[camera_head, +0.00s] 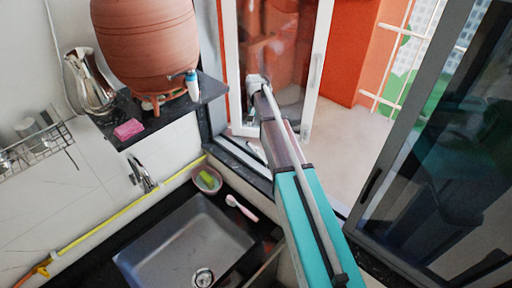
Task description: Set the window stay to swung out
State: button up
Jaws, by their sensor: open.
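My arm reaches up from the lower middle, and my gripper (256,82) is at its far end, in front of the glass of a white-framed window sash (320,65). The gripper is small in the picture and open; I see nothing held in it. The sash stands at an angle to the opening. I cannot clearly make out the window stay; my arm covers part of the sill (236,152) and lower frame. A second, dark-framed window panel (440,140) stands open at the right.
A clay waterpot (147,40) stands on a dark shelf (213,88) with a metal jug (88,82), pink sponge (128,130) and small bottle (193,86). Below are a faucet (141,175), sink (180,245), bowl (207,180) and brush (241,208). Outside is open floor.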

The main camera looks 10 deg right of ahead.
aim_at(256, 147)
jog(key=shift+f+b, duration=6.65)
jog(key=shift+f, duration=0.1)
grip_shut()
